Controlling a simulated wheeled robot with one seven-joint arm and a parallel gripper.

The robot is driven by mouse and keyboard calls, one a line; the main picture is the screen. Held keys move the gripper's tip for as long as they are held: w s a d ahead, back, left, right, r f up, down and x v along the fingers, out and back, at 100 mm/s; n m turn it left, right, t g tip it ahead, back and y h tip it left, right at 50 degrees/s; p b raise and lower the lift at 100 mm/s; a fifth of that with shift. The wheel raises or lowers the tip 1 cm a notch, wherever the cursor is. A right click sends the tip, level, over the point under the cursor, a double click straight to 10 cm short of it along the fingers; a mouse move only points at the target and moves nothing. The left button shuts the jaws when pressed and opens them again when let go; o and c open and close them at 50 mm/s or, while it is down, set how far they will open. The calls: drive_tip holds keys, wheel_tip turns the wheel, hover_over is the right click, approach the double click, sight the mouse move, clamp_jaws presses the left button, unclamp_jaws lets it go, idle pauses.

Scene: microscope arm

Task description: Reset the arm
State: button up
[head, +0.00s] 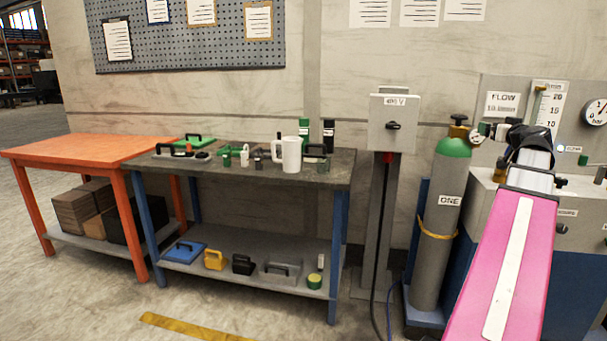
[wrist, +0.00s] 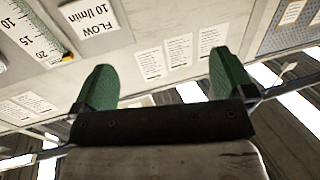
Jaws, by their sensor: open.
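My arm (head: 515,255), pink with a white stripe, reaches up from the lower right in the head view. Its far end is in front of the flow panel (head: 503,84). In the wrist view, my gripper (wrist: 162,75) has two green fingers set wide apart on a dark bar. The gap between them is empty and they touch nothing visible. The panel, with its flow label and scale, shows upside down beyond the left finger. In the head view, the arm's end hides part of the panel, and the fingers are hard to make out.
A green-topped gas cylinder (head: 440,220) stands just left of my arm, beside a grey switch box (head: 394,122) on a post. A dark workbench (head: 225,178) with a white mug (head: 288,154) and an orange table (head: 80,148) are farther left. The floor in front is clear.

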drive_tip(key=w+a+f+g+y, duration=0.15)
drive_tip(key=a+f+g, duration=0.35)
drive_tip(key=a+f, duration=0.95)
drive_tip(key=w+a+f+g+y, duration=0.1)
drive_tip(key=a+f+g+y, duration=0.25)
drive_tip(key=a+f, duration=1.05)
drive_tip(key=s+a+f+g+h, duration=0.1)
drive_tip(key=s+a+f+g, duration=0.2)
drive_tip(key=f, duration=0.6)
drive_tip(key=s+a+f+g+h, duration=0.2)
drive_tip(key=s+a+f+g, duration=0.1)
drive_tip(key=s+a+f, duration=0.4)
drive_tip(key=s+a+f+g+h, duration=0.1)
drive_tip(key=s+a+f+g, duration=0.2)
drive_tip(key=f, duration=0.8)
drive_tip(key=s+a, duration=0.2)
drive_tip(key=s, duration=0.1)
drive_tip(key=shift+s+a, duration=0.3)
drive_tip(key=shift+s, duration=0.05)
